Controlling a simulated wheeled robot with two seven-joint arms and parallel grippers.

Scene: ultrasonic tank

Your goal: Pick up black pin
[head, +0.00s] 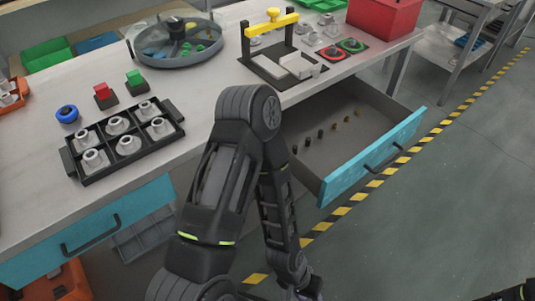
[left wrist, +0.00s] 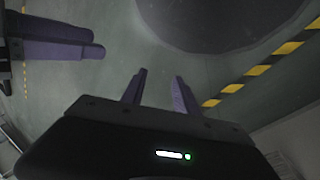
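Small black pins stand in a row on the floor of the open drawer (head: 352,140) in the head view; one black pin (head: 307,142) is near the row's left part. Gold pins (head: 345,119) continue the row to the right. My left arm covers the drawer's left part, and more pins could be hidden there. My left gripper (left wrist: 161,76) shows in the left wrist view with its fingers apart and nothing between them, over the floor and away from the pins. My right gripper (left wrist: 75,38) appears at the upper left there; its opening is unclear.
The drawer's blue front (head: 372,160) stands out over the floor. On the bench are a black rack (head: 88,170) with pale parts, a round grey tank (head: 180,60), a yellow-handled frame (head: 270,68) and a red box (head: 385,15).

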